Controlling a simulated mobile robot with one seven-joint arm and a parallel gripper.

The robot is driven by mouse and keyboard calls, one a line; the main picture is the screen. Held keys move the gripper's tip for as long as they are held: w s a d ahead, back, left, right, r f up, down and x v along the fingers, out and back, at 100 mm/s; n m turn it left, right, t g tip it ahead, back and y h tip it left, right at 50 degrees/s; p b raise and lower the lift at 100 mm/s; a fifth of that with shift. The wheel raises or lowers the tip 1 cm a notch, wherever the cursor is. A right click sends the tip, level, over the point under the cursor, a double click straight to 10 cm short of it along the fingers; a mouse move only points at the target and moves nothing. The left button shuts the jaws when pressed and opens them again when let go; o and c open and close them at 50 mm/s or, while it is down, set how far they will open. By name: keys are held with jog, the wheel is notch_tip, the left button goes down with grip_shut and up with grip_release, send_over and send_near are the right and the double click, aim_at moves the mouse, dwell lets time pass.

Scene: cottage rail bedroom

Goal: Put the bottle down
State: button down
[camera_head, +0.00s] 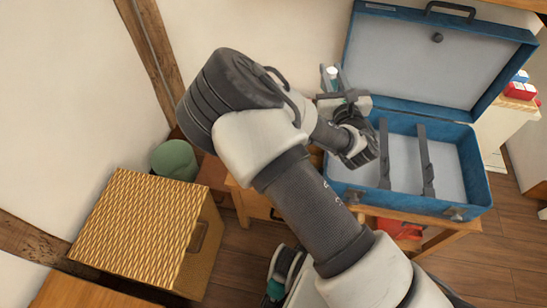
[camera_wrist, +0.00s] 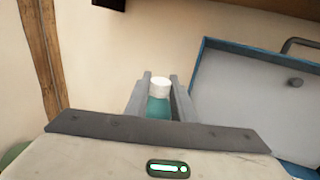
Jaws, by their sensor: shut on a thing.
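The bottle has a white cap and a teal body. In the wrist view the bottle (camera_wrist: 159,104) stands between the two fingers of my gripper (camera_wrist: 159,92), which are shut on it. In the head view the bottle (camera_head: 332,73) shows only its pale top, beside my gripper (camera_head: 335,82), left of the open suitcase's raised lid. My wrist and forearm hide most of the bottle and what lies under it. I cannot tell whether its base touches a surface.
An open blue suitcase (camera_head: 472,165) rests on a wooden table (camera_head: 446,222), its lid (camera_head: 420,55) raised. A woven box (camera_head: 135,225) and a green rounded thing (camera_head: 174,159) stand at left. A white wall is behind; red items (camera_head: 400,229) lie below the table.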

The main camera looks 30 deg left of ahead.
jog(key=s+a+f+n+g+y+b, duration=0.25)
jog(key=s+a+f, duration=0.25)
jog(key=a+f, duration=0.25)
jog(key=s+a+f+n+g+y+b, duration=0.1)
jog(key=s+a+f+g+y+b, duration=0.1)
jog(key=s+a+f+b, duration=0.5)
notch_tip(320, 180, down, 12)
jog(key=w+d, duration=0.1)
jog(key=w, duration=0.1)
jog(key=shift+d+r, duration=0.2)
jog(key=shift+f+t, duration=0.1)
jog(key=shift+t, duration=0.15)
jog(key=c, duration=1.5)
grip_release()
jog(key=p+v, duration=0.2)
jog(key=v, duration=1)
jog(key=shift+s+p, duration=0.1)
jog(key=shift+p, duration=0.3)
